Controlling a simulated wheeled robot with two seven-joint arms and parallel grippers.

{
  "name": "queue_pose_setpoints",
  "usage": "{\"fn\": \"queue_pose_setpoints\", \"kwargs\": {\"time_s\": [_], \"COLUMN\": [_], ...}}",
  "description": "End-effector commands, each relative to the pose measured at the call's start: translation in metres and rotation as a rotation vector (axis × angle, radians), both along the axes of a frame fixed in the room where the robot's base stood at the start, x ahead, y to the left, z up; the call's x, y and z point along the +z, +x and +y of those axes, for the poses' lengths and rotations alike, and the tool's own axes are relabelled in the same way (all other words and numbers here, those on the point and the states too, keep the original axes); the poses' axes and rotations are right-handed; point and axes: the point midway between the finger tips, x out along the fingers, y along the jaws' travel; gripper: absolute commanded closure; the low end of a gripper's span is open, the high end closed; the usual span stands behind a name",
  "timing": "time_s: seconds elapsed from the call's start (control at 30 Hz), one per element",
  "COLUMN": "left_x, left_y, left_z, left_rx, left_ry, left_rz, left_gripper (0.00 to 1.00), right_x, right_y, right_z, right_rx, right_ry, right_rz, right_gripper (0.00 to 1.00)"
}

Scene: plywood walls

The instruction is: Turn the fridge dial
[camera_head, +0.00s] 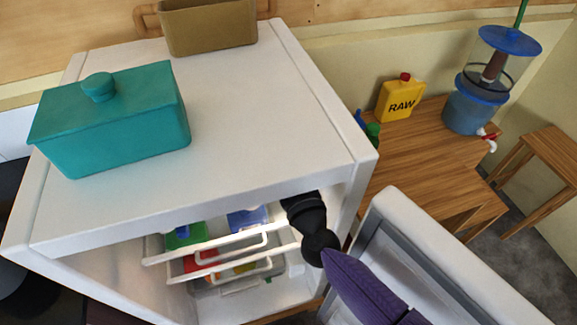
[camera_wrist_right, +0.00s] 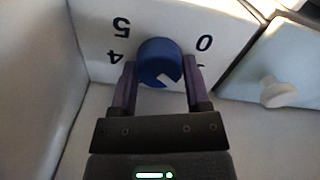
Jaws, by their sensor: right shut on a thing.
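The blue fridge dial (camera_wrist_right: 158,62) sits on a white panel with printed numbers around it; a 5, a 4 and a 0 can be read, upside down or tilted. A pale notch shows at the dial's lower right. My right gripper (camera_wrist_right: 161,76) is shut on the dial, one purple finger on each side. In the head view my right arm reaches into the open white fridge (camera_head: 235,130), and its gripper and the dial are hidden inside. The fridge door (camera_head: 440,265) stands open at the right. My left gripper is not in view.
White wire shelves (camera_head: 215,250) with coloured items are inside the fridge, left of my arm. A teal lidded box (camera_head: 115,125) and a tan container (camera_head: 210,27) stand on top. A wooden table (camera_head: 425,145) holds a yellow RAW jug (camera_head: 400,98) and a blue dispenser (camera_head: 468,105).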

Motion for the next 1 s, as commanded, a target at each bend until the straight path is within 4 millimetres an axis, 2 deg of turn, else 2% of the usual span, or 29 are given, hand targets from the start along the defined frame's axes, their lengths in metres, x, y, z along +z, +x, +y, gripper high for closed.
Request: {"fn": "queue_pose_setpoints", "kwargs": {"time_s": [0.37, 1.0], "left_x": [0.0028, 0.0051], "left_y": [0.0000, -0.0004], "left_z": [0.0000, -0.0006], "left_rx": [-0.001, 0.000], "left_ry": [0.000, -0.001], "left_rz": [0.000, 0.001], "left_gripper": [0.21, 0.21], "right_x": [0.0003, -0.0006], "right_y": [-0.0001, 0.0006], "right_z": [-0.0001, -0.0021], "right_rx": [0.000, 0.000], "right_ry": [0.098, 0.652], "right_rz": [0.034, 0.213], "right_gripper": [0.98, 0.98]}}
